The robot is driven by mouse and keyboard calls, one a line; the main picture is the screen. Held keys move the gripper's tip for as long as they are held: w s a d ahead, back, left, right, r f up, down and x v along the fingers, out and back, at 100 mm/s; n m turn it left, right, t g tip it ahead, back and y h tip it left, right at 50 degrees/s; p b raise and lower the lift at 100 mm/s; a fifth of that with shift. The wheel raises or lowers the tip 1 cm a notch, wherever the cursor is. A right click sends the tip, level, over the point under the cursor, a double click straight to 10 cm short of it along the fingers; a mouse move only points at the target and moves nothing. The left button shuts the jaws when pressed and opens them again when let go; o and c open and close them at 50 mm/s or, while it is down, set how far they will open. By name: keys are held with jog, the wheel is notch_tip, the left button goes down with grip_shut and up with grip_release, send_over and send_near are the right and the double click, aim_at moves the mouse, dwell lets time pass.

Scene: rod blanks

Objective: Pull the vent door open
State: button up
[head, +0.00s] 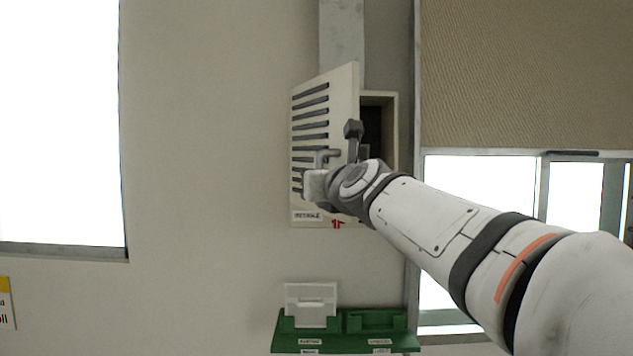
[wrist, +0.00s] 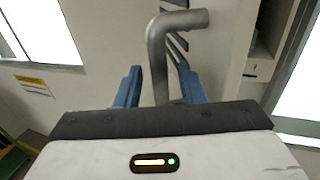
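The vent door (head: 342,110) is a pale panel with dark slots, standing ajar from its wall box (head: 392,125). A dark gap shows along its right side. A grey bent bar handle (head: 326,155) is on the door's face. In the wrist view the handle (wrist: 158,60) rises between the two blue fingers of my gripper (wrist: 160,88) and bends right at its top. Narrow gaps show between the bar and both fingers, so my gripper is open around it. In the head view my wrist hides the fingers and the door's lower right part.
A green wall tray (head: 340,342) with a white holder (head: 311,305) sits below the door. Bright windows lie left and right, with a tan blind (head: 525,75) at upper right. The wall left of the door is bare.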

jog(key=v, duration=0.6)
jog(key=shift+c, duration=0.5)
